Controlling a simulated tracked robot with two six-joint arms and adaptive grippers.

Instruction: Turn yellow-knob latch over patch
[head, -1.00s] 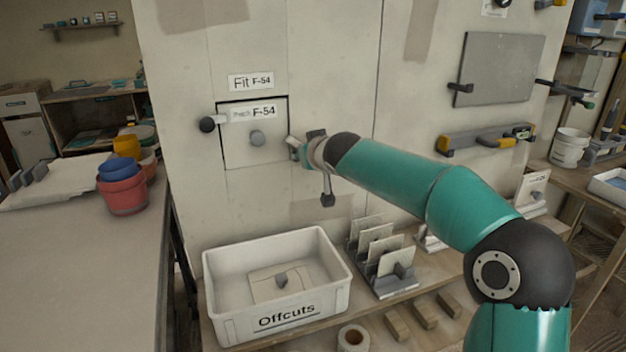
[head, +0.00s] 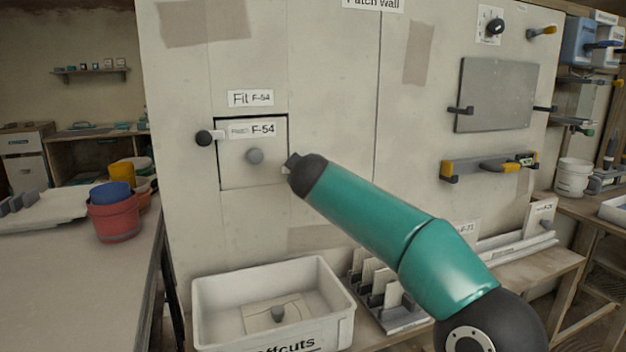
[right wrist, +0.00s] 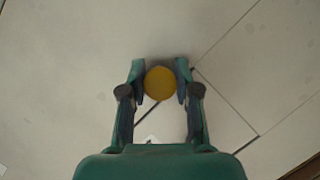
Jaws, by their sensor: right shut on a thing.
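In the right wrist view, my right gripper (right wrist: 160,68) is shut on the yellow knob (right wrist: 160,86), one finger on each side. The yellow knob's latch bar cannot be made out. My left gripper is not in view.
A white Offcuts bin (head: 205,315) stands below the patch, with a rack of plates (head: 385,290) to its right. A level (head: 490,167) and a grey panel (head: 497,95) are on the wall at right. Red bucket (head: 115,217) at left.

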